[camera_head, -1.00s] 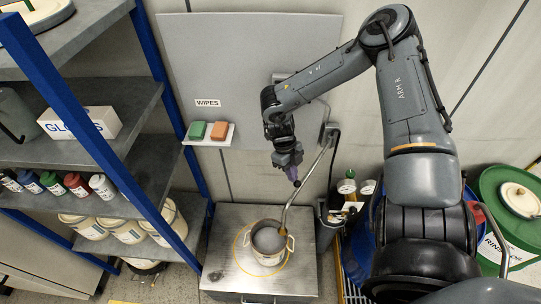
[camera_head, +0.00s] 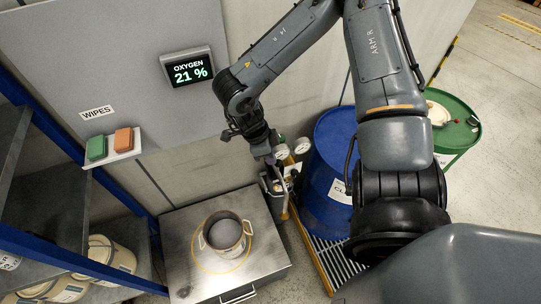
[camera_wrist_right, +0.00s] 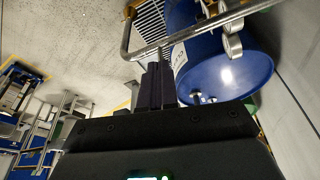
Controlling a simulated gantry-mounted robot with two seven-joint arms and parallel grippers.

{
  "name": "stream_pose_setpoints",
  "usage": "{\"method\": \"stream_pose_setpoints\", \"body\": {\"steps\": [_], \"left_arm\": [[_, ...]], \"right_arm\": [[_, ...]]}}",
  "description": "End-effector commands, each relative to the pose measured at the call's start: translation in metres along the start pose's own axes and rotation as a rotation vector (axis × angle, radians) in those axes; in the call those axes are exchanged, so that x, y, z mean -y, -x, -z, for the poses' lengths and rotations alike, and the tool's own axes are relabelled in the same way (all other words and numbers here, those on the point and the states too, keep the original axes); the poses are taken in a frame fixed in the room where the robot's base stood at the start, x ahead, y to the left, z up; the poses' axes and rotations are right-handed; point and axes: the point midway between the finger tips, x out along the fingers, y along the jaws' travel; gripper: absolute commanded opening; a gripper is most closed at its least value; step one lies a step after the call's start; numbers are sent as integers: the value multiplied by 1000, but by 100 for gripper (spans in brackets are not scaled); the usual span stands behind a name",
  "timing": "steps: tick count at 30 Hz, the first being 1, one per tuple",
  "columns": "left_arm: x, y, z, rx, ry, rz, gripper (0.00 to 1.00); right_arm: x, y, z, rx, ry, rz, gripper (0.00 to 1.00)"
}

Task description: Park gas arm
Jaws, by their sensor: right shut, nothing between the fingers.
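The gas arm, a bent metal pipe (camera_head: 286,203), shows in the head view at the right edge of the steel cabinet, clear of the pot. In the right wrist view the pipe (camera_wrist_right: 198,31) crosses just beyond my fingertips. My right gripper (camera_head: 271,166) is shut beside the pipe's upper part; its dark fingers (camera_wrist_right: 156,82) are together with nothing between them. I cannot tell whether they touch the pipe. The pot (camera_head: 225,236) stands upright in a yellow ring on the steel cabinet (camera_head: 185,284). My left gripper is out of view.
A blue drum (camera_head: 325,190) stands on a yellow-edged grate (camera_head: 318,255) right of the cabinet, with gauges (camera_head: 281,151) behind. A green drum (camera_head: 455,135) is farther right. The shelf rack (camera_head: 65,258) is at left; an oxygen display (camera_head: 188,68) reads 21 %.

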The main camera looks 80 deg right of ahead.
Motion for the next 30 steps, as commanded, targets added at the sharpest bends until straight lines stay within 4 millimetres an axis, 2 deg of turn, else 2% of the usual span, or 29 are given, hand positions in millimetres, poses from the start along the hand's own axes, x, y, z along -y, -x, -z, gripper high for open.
{"method": "stream_pose_setpoints", "body": {"steps": [1, 11, 17, 23, 30], "left_arm": [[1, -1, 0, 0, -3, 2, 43], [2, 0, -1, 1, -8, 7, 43], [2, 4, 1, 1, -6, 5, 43], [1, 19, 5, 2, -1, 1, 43], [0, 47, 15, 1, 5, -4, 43]], "right_arm": [[-1, -4, 5, -16, -1, -3, 0], [-1, -4, 6, -21, -2, -5, 0], [-1, 1, 8, -21, -3, -5, 0], [0, 23, 10, -13, -7, -5, 0], [2, 61, 17, -7, -17, -4, 0]]}}
